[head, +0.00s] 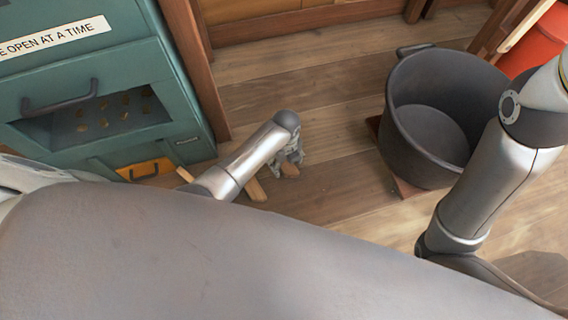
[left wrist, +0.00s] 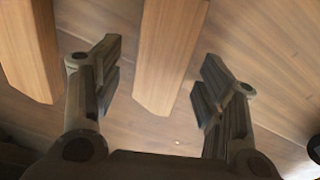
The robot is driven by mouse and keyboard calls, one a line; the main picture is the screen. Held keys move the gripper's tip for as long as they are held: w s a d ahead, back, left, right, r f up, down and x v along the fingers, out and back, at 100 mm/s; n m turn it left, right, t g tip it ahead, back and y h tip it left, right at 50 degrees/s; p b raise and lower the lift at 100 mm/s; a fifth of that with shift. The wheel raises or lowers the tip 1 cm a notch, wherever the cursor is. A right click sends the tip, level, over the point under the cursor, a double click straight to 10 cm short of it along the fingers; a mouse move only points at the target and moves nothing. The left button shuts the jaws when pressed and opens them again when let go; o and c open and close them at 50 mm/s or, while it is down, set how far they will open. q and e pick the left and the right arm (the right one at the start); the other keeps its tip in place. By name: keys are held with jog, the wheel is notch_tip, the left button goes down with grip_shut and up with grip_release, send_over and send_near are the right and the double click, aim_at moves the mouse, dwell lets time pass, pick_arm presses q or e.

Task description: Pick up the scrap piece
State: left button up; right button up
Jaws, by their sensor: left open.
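Short wooden scrap pieces lie on the plank floor. In the head view, one (head: 256,190) lies just left of my left gripper (head: 291,156), and another (head: 289,170) shows under it, partly hidden. In the left wrist view, my left gripper (left wrist: 160,58) is open, with a finger on each side of one scrap piece (left wrist: 167,60). The near end of that piece reaches between the fingers, with a gap on both sides. A second scrap piece (left wrist: 31,48) lies outside the left finger. My right gripper is not in view.
A teal cabinet (head: 185,105) with an open slot and a yellow drawer (head: 145,170) stands at the left. A large dark pot (head: 400,130) stands on a reddish base at the right, beside my right arm. Floor between them is mostly clear.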

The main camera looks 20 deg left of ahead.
pick_arm(q)
jog(key=shift+c, duration=0.2)
jog(key=c, duration=1.1)
